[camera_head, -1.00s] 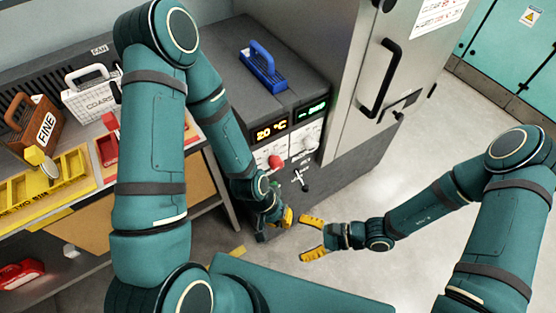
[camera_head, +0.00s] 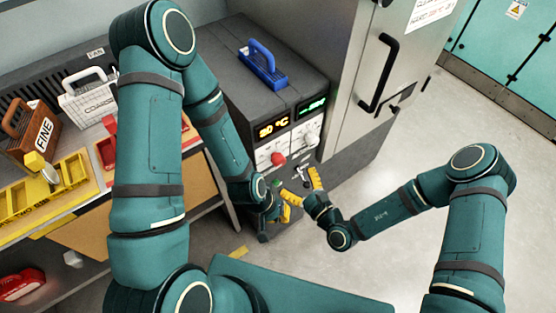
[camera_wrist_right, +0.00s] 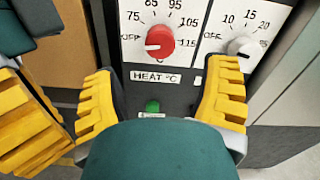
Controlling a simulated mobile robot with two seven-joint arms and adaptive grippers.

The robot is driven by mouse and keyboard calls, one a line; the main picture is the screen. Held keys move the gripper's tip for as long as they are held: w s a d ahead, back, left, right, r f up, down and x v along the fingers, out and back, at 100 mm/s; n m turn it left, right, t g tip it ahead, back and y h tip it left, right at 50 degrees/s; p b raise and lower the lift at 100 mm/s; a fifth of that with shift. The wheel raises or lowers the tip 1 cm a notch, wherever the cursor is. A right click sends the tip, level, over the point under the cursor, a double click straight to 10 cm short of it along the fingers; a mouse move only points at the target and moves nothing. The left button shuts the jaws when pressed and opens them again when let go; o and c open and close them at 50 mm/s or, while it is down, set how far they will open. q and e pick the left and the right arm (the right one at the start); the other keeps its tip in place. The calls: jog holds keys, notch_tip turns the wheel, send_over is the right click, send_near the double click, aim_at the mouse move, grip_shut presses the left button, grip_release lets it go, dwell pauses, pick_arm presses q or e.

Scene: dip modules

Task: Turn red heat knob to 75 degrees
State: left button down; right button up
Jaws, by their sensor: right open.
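The red heat knob (camera_wrist_right: 160,42) is on the white dial panel straight ahead in the right wrist view, with its white pointer toward OFF at the left. The 75 mark is above OFF. The knob also shows in the head view (camera_head: 278,159). My right gripper (camera_wrist_right: 159,98) is open and empty, its yellow fingers spread below the knob, apart from it. In the head view it (camera_head: 303,187) is just below the panel. My left gripper (camera_head: 281,210) is low beside it; its yellow finger pads fill the left edge of the wrist view, and its opening is unclear.
A second, white knob (camera_wrist_right: 240,46) is right of the red one. A green button (camera_wrist_right: 152,107) is below the HEAT label. A yellow temperature display (camera_head: 271,129) is above the knobs. A blue-handled block (camera_head: 263,66) sits on top of the unit. A grey cabinet door with black handle (camera_head: 377,75) stands right.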

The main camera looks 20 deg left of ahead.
aim_at(282, 163)
jog(key=b+x, duration=0.1)
jog(key=x, duration=0.8)
jog(key=shift+w+a, duration=0.15)
jog(key=c, duration=1.2)
